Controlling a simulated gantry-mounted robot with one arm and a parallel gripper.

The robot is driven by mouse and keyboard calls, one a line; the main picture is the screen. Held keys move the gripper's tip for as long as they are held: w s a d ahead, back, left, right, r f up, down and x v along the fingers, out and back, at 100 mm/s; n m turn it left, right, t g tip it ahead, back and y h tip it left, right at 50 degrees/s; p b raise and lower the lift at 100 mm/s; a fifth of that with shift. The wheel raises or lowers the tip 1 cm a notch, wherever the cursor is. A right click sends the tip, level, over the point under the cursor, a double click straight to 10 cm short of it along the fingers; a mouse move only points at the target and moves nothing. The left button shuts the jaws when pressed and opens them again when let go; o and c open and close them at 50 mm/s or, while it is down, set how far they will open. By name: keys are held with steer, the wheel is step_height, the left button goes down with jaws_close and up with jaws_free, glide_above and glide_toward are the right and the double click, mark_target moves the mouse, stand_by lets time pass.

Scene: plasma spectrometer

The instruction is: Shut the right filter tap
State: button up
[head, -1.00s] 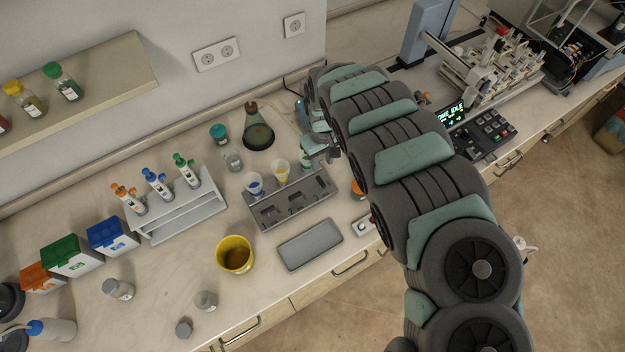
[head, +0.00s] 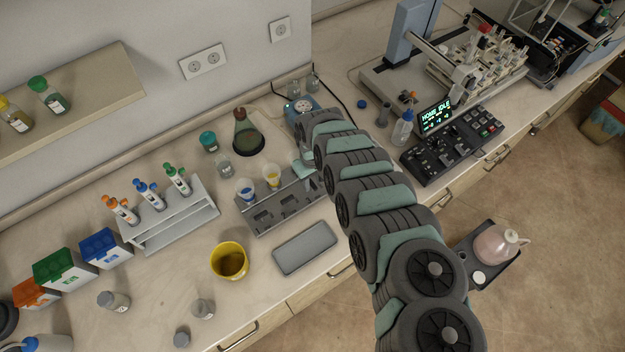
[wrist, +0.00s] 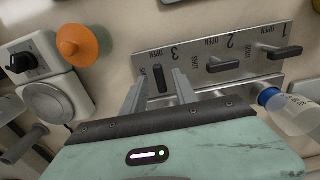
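The grey filter stand (head: 262,225) with taps is on the bench in the head view, its right end hidden behind my arm. In the wrist view its tap panel (wrist: 205,52) carries labels 3, 2 and 1, seen upside down, each with OPEN and SHUT marks. The dark handle of tap 3 (wrist: 159,79) points up and down the picture. The handles of tap 2 (wrist: 225,64) and tap 1 (wrist: 287,52) lie sideways. My gripper (wrist: 161,74) is open, its fingers either side of tap 3's handle; contact cannot be told. The head view hides my gripper.
A blue-capped bottle (wrist: 288,108) stands close on the right in the wrist view. An orange cone (wrist: 84,46) and a white knobbed device (wrist: 42,75) are on the left. Two funnels (head: 246,190) (head: 272,176) sit on the stand. A grey tray (head: 305,248) lies in front.

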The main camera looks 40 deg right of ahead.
steer(key=shift+f, duration=0.1)
jaws_close()
stand_by(0.4)
